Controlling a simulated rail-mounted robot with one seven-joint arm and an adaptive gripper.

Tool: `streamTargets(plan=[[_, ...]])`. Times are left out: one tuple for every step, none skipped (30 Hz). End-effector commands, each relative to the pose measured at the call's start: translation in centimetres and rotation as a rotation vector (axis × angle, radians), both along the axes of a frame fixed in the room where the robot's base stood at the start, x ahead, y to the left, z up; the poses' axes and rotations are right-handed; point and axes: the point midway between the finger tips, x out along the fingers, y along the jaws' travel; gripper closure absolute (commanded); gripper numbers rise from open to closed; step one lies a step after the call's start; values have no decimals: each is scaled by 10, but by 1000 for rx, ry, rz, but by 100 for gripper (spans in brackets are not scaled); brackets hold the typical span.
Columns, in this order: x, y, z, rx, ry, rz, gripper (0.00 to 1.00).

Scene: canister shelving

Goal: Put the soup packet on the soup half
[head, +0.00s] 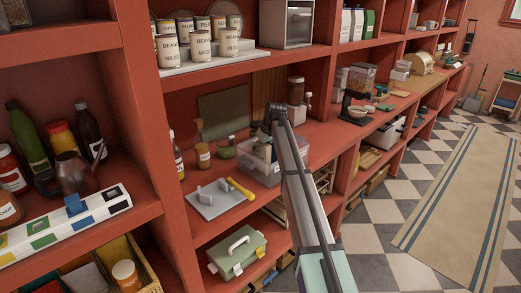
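I cannot pick out a soup packet for certain, and no readable soup label marks a soup half. A clear plastic bin (262,175) with pale and dark contents, too small to name, stands on the middle shelf. My arm reaches up from the bottom right, and its dark end (268,132) is over the bin area. The fingers are too small and too covered by the arm to tell whether they are open, shut or holding anything.
Bean and pea cans (200,46) stand on a stepped riser on the shelf above. A grey board with a yellow-handled tool (240,188) lies left of the bin. Bottles (88,128) fill the left bay.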

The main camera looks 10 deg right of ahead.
Motion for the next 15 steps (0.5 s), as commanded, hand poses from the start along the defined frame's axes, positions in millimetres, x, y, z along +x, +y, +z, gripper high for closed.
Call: streamTargets(plan=[[0,0,0,0,0,0,40],[0,0,0,0,0,0,40],[0,0,1,0,0,0,40],[0,0,1,0,0,0,40],[0,0,3,0,0,0,40],[0,0,4,0,0,0,40],[-1,-1,5,0,0,0,40],[-2,-1,7,0,0,0,40],[-3,-2,11,0,-1,0,40],[-4,-3,14,0,-1,0,40],[-5,-4,18,0,-2,0,40],[-8,-6,24,0,-3,-1,40],[-10,-7,29,0,-2,0,40],[-11,-8,34,0,-2,0,40],[-13,-10,41,0,-4,-1,40]])
